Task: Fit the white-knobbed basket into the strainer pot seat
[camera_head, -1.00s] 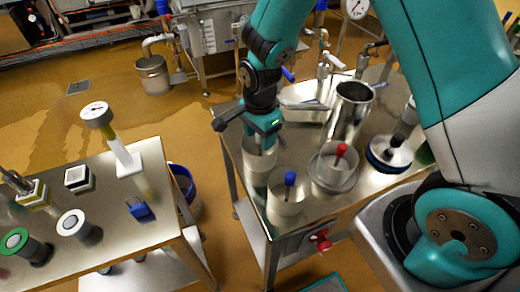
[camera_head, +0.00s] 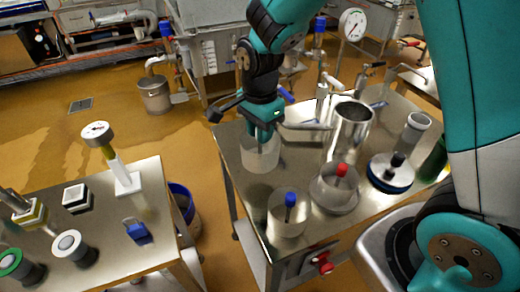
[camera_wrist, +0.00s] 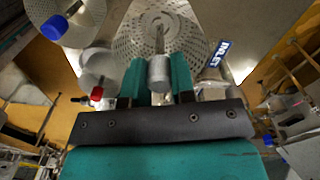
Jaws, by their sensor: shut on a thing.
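My gripper (camera_head: 264,132) is shut on the knob of a pale perforated basket (camera_head: 260,155), at the left of the right-hand steel table. In the wrist view, the whitish knob (camera_wrist: 158,72) sits between the teal fingers, with the perforated basket (camera_wrist: 135,40) beyond. Its gap from the tabletop cannot be told. A blue-knobbed basket (camera_head: 288,215) stands in front and a red-knobbed basket (camera_head: 340,182) sits in a wider round vessel to the right. A tall open steel pot (camera_head: 352,130) stands behind; I cannot tell whether it is the strainer pot.
Metal piping (camera_head: 322,95) and a gauge (camera_head: 351,24) rise behind.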

